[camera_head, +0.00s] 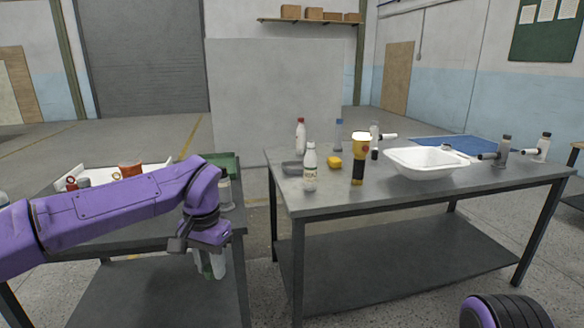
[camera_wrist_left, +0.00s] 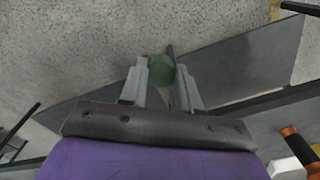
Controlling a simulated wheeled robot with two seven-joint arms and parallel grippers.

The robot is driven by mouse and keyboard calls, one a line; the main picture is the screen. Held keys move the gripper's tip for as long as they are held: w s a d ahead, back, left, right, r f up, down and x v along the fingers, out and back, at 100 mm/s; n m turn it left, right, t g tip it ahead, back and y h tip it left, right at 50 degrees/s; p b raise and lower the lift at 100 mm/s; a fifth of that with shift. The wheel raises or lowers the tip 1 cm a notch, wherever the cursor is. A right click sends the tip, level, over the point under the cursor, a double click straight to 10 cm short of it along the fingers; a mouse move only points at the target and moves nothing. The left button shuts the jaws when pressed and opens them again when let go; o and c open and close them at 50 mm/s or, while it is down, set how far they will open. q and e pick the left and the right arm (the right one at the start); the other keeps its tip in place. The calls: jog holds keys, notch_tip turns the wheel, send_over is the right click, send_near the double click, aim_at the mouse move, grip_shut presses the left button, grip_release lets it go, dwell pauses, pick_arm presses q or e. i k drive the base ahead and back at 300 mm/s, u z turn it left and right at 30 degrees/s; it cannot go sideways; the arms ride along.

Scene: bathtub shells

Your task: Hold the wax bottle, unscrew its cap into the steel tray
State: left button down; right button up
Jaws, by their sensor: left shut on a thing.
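My left gripper (camera_head: 208,264) hangs beside the near edge of the left table, pointing down. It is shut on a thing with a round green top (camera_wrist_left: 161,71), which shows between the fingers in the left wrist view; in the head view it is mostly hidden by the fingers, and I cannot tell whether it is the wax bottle. A white bottle with a grey cap (camera_head: 310,170) stands upright on the right table, apart from my gripper. A small grey steel tray (camera_head: 291,169) lies just behind it. My right gripper is not in view.
A green tray (camera_head: 228,162) is on the left table. A floor gap separates the tables.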

aim_at(310, 159)
jog(key=i, duration=2)
jog(key=z, duration=0.2)
